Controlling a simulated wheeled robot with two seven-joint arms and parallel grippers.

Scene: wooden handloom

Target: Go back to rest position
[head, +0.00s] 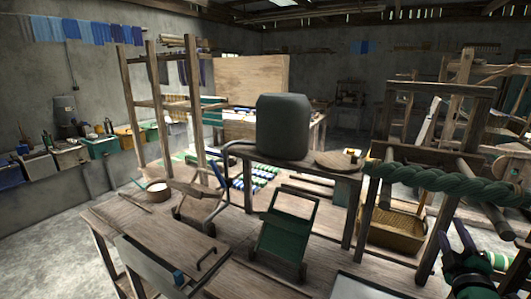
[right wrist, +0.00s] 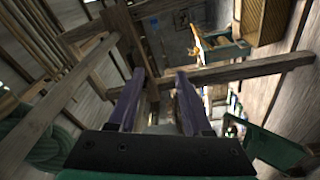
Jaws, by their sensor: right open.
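My right gripper (head: 453,236) is at the lower right of the head view, beside the loom frame. Its two dark purple fingers point up and are apart, with nothing between them. In the right wrist view the same fingers (right wrist: 160,76) stand open, with wooden beams beyond them. I cannot tell how close the fingers are to those beams. I cannot make out my left gripper in the head view.
The wooden loom frame (head: 440,91) stands at the right, with a thick green rope (head: 440,182) across it. A wicker basket (head: 397,228) is below. A dark canister (head: 283,125) stands on a bench in the middle. A green-panelled frame (head: 281,239) is nearer me.

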